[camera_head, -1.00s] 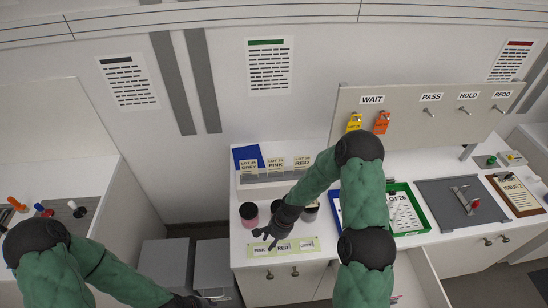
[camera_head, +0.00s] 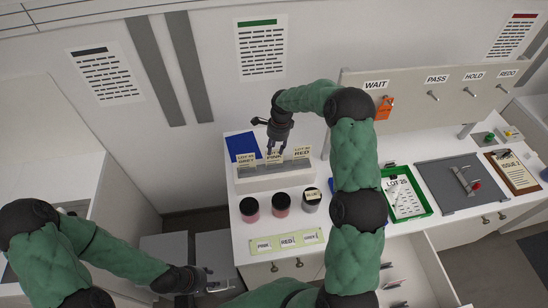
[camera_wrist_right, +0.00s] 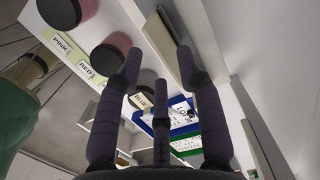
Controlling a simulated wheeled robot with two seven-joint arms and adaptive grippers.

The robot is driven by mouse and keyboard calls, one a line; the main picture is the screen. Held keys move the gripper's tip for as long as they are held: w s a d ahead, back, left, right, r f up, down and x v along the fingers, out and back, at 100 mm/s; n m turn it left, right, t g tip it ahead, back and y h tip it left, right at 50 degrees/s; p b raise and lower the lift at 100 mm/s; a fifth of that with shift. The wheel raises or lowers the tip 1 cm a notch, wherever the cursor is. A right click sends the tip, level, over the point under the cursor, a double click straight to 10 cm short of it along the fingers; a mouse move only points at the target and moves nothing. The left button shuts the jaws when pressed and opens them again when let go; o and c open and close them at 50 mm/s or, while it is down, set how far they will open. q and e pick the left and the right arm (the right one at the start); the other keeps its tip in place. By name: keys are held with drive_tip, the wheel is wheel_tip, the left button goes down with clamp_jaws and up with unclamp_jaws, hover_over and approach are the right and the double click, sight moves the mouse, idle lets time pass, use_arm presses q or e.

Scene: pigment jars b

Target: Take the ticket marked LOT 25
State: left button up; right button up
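The sheet in the green tray (camera_head: 431,209) reads LOT 25 (camera_head: 404,197). An orange ticket (camera_head: 384,108) hangs under WAIT; its lettering is too small to read. The yellow ticket seen beside it earlier is not visible now; my right arm covers that spot. Pale cards marked GREY (camera_head: 245,159), PINK (camera_head: 274,157) and RED (camera_head: 302,152) stand in a rack; their lot numbers are unclear. My right gripper (camera_head: 275,150) is over the rack near the PINK card. My left gripper (camera_head: 213,284) is low, left of the counter.
Three dark-lidded jars (camera_head: 250,210) stand before the rack, with a label strip (camera_head: 260,246) in front. A blue pad (camera_head: 241,146) lies behind left. An open drawer (camera_head: 425,275) juts out at front right. A grey mat (camera_head: 440,190) and clipboard (camera_head: 515,172) lie right.

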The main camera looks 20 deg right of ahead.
sight(274, 159)
drive_tip(key=shift+w+f, duration=0.3)
drive_tip(key=shift+f, duration=0.45)
drive_tip(key=shift+s+a+f+p, duration=0.1)
drive_tip(key=shift+s+f+p, duration=0.1)
drive_tip(key=shift+f+p, duration=0.3)
wheel_tip(274, 159, down, 4)
drive_tip(key=shift+w+a+f+p, duration=0.1)
drive_tip(key=shift+w+p, duration=0.05)
drive_tip(key=shift+p, duration=0.5)
clamp_jaws()
